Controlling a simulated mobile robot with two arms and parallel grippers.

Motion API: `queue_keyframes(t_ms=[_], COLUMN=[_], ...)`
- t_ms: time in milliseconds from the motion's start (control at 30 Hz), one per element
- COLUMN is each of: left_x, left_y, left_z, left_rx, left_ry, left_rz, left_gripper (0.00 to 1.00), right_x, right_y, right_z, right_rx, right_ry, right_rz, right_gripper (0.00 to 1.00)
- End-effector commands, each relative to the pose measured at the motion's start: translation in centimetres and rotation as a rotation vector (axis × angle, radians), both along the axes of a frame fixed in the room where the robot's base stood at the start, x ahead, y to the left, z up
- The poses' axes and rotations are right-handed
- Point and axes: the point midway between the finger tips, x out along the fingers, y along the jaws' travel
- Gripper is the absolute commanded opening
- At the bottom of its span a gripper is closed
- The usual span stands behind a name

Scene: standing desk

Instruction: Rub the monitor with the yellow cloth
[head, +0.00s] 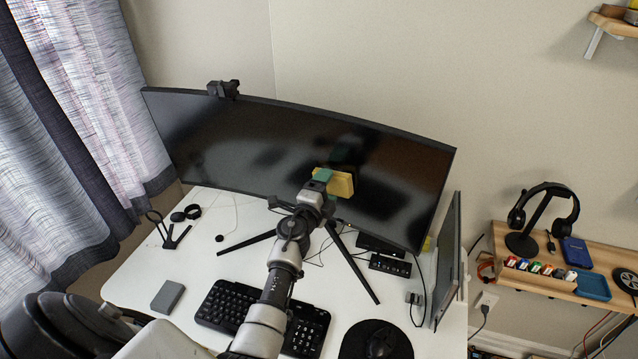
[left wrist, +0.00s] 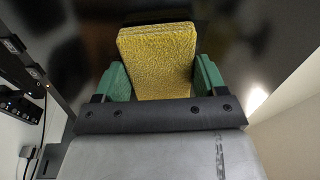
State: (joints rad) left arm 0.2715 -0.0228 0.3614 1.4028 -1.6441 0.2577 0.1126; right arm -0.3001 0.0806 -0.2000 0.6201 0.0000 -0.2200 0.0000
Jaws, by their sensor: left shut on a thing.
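The monitor (head: 255,135) is a wide, dark, curved screen standing at the back of the white desk. My left gripper (head: 325,178) is in front of the right half of its screen. It is shut on the yellow cloth (head: 341,184), a folded, block-like pad. In the left wrist view the yellow cloth (left wrist: 158,62) sits between the two green fingertips (left wrist: 158,80), with the dark screen behind it. I cannot tell whether the cloth touches the screen. My right gripper is not in view.
A black keyboard (head: 225,306), a mouse on a round pad (head: 352,345) and a grey box (head: 167,297) lie on the desk (head: 140,270). A second thin screen (head: 447,262) stands at the right edge. A side shelf (head: 500,240) holds headphones (head: 543,200). A webcam (head: 223,88) tops the monitor.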

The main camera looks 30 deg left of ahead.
Motion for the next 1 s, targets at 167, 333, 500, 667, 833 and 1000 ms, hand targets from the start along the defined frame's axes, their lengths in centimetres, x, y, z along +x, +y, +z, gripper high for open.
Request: queue_keyframes(t_ms=[167, 333, 500, 667, 833, 1000], left_x=[0.1, 0.3, 0.5, 0.6, 0.6, 0.5], left_y=[-0.5, -1.9, -3.4, -4.2, -4.0, -2.9], left_z=[0.0, 0.0, 0.0, 0.0, 0.0, 0.0], left_rx=[-0.001, -0.001, -0.001, 0.0, 0.0, 0.003], left_ry=[0.0, 0.001, 0.001, 0.001, 0.001, 0.002], left_rz=[0.001, 0.0, 0.0, 0.0, 0.001, 0.002], left_gripper=[0.52, 0.52, 0.52, 0.52, 0.52, 0.52], right_x=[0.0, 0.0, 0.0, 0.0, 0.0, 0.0], right_y=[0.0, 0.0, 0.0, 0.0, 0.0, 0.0], right_z=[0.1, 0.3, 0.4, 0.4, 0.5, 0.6], right_rx=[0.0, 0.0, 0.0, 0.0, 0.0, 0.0], right_ry=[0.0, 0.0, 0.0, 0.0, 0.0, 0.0], right_rz=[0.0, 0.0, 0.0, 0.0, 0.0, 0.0], right_gripper=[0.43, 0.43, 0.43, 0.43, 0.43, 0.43])
